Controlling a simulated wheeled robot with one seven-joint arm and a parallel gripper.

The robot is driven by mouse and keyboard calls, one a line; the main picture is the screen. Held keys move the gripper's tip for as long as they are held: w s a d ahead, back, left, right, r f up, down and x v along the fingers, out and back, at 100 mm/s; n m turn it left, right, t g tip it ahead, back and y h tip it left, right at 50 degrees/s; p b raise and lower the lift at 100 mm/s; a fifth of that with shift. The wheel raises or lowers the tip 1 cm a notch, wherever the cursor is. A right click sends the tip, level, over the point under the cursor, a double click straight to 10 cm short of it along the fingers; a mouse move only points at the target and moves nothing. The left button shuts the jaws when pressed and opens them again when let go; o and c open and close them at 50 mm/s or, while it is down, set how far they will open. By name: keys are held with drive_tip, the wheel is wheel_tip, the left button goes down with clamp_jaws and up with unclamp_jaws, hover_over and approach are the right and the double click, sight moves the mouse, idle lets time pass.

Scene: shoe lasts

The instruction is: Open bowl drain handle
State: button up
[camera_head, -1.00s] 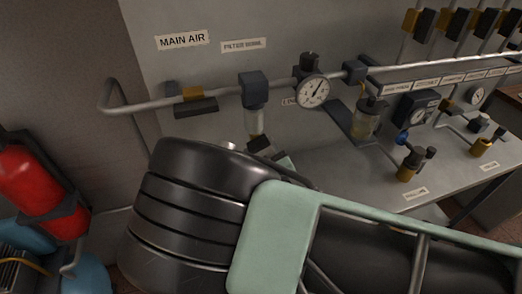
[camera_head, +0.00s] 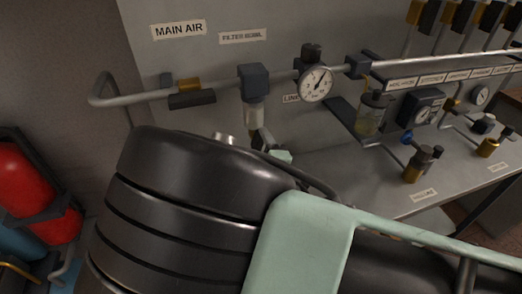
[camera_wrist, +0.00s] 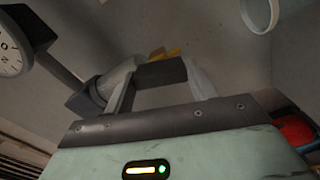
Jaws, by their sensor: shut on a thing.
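The filter bowl (camera_head: 255,115) hangs below its dark head on the pipe, under the "FILTER BOWL" label (camera_head: 243,37). It also shows as a pale grey cylinder in the wrist view (camera_wrist: 121,75). My gripper (camera_wrist: 158,82) is shut on the dark drain handle (camera_wrist: 160,72), which lies across between its two pale fingers at the bowl's end. A yellow part (camera_wrist: 167,53) shows just behind the handle. In the head view my arm hides most of the gripper, and only part of it shows below the bowl. The handle's exact angle is hard to tell.
The main air valve (camera_head: 192,98) with a dark lever sits on the pipe to the left. A round gauge (camera_head: 317,84) is to the right. Several labelled valves line the bench (camera_head: 370,205) at right. A red extinguisher (camera_head: 25,185) stands at far left.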

drive_tip(key=shift+n+b, duration=0.4)
drive_tip(key=shift+n, duration=1.3)
drive_tip(key=o, duration=1)
